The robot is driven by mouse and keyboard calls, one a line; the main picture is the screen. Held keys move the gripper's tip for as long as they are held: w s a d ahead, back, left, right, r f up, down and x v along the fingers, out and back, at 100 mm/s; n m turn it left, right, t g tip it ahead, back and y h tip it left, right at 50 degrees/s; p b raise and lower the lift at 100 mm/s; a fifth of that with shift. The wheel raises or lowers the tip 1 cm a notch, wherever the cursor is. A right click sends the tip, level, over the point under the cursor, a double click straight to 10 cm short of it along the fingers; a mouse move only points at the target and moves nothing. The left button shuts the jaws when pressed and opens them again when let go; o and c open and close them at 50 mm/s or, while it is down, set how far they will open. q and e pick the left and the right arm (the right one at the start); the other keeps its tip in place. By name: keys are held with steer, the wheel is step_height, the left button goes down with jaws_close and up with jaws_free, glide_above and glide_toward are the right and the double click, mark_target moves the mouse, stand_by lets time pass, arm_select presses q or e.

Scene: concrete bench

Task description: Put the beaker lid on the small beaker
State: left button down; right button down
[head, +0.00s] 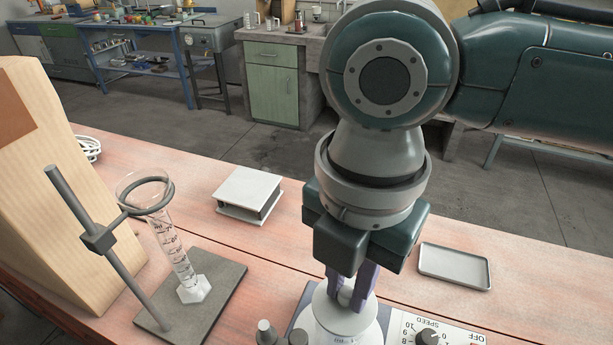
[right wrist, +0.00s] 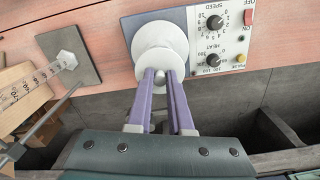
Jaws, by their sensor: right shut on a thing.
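My right gripper (head: 350,300) points down over the hotplate with its purple fingers closed on a small part. The right wrist view shows the fingertips (right wrist: 163,78) around a small grey knob. A white round piece, which looks like the beaker lid (right wrist: 165,60), sits right at the fingertips. My left gripper is not in view.
The hotplate's control panel (head: 435,328) has knobs. A stand with a ring (head: 147,195) and a graduated cylinder (head: 175,250) is at left, beside a wooden block (head: 60,190). A white box (head: 249,192) and a grey tray (head: 455,266) lie on the bench. Grey pieces (head: 268,332) stand at the bottom edge.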

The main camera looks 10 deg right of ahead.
mark_target(348, 290)
steer(key=shift+f, duration=0.15)
stand_by(0.4)
steer(key=shift+f, duration=0.3)
stand_by(0.4)
steer(key=c, duration=0.8)
jaws_free()
steer(key=o, duration=0.5)
steer(key=shift+c, duration=0.2)
step_height(348, 290, up, 7)
steer(key=p, duration=0.8)
steer(key=shift+r, duration=0.1)
